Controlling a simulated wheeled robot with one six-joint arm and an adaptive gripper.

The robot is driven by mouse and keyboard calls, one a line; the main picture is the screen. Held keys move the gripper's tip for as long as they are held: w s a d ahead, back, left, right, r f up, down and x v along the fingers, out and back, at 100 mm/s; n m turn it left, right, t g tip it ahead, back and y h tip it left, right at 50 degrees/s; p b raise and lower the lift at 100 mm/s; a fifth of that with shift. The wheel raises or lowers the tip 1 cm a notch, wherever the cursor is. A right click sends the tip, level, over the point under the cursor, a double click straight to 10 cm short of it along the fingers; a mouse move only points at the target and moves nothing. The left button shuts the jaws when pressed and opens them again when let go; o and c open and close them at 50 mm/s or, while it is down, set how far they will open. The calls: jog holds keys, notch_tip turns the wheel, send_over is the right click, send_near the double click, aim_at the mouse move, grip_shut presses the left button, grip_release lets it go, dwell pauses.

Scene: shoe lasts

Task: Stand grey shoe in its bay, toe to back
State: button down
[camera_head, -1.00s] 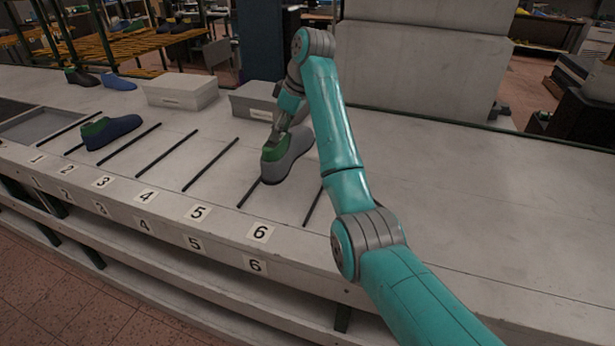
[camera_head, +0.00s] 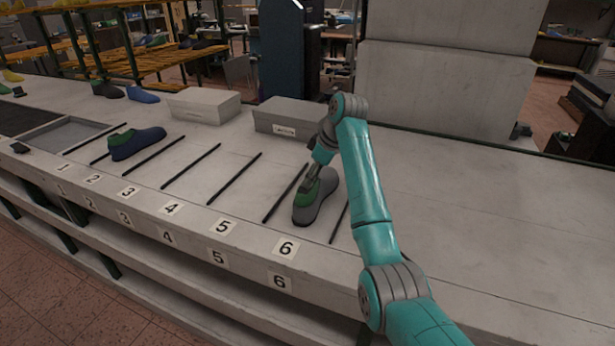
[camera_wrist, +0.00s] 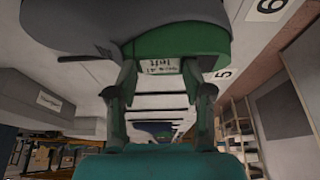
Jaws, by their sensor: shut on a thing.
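The grey shoe (camera_head: 326,200) has a green collar and stands upright over bay 6, between two dark divider strips, at the bay's front part. Its toe appears to point to the back, with the green collar nearer the front. My gripper (camera_head: 314,180) is shut on the green collar from above. In the wrist view the shoe (camera_wrist: 205,18) fills the top, upside down, with a small label on the collar between my gripper's fingers (camera_wrist: 163,80). I cannot tell whether the sole touches the bench. The 6 plate (camera_head: 287,249) marks the bay.
A blue shoe (camera_head: 140,144) stands in one of the left bays. Two lidded grey boxes (camera_head: 203,105) (camera_head: 283,122) stand behind the bays. A shallow grey tray (camera_head: 68,135) is at the left. The bench right of bay 6 is clear.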

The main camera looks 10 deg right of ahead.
jog(key=shift+f, duration=0.1)
jog(key=shift+c, duration=2.4)
grip_release()
jog(key=shift+f, duration=0.1)
